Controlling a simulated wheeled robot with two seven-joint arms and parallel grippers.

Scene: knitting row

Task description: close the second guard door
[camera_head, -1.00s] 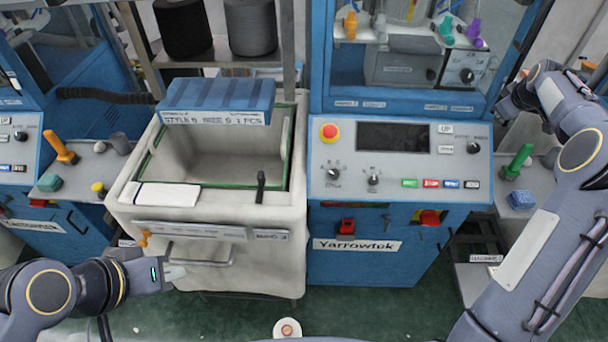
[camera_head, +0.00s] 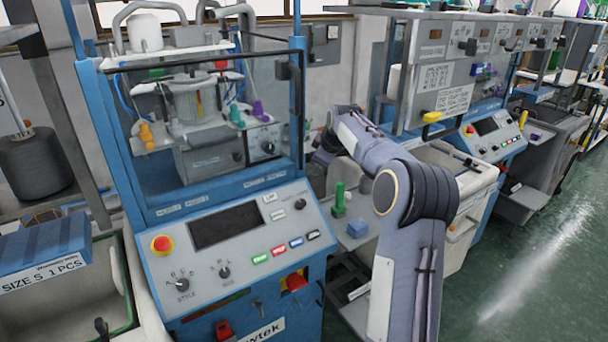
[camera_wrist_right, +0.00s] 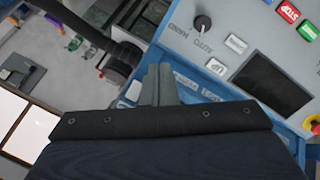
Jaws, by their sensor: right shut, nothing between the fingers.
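The near knitting machine's guard door (camera_head: 215,120) is a clear panel with a dark top rail, in front of the machine's knitting head in the head view. It looks nearly flush with the blue frame, but I cannot tell whether it is fully closed. A black handle-like part (camera_head: 283,68) is near its upper right edge. My right arm reaches past the machine's right side, and its gripper is not clear there. In the right wrist view my right gripper (camera_wrist_right: 160,82) is shut and empty, close to the control panel (camera_wrist_right: 225,45). My left gripper is out of view.
A side shelf holds a green peg (camera_head: 340,200) and a blue block (camera_head: 357,226). The green floor (camera_head: 535,260) is clear at right.

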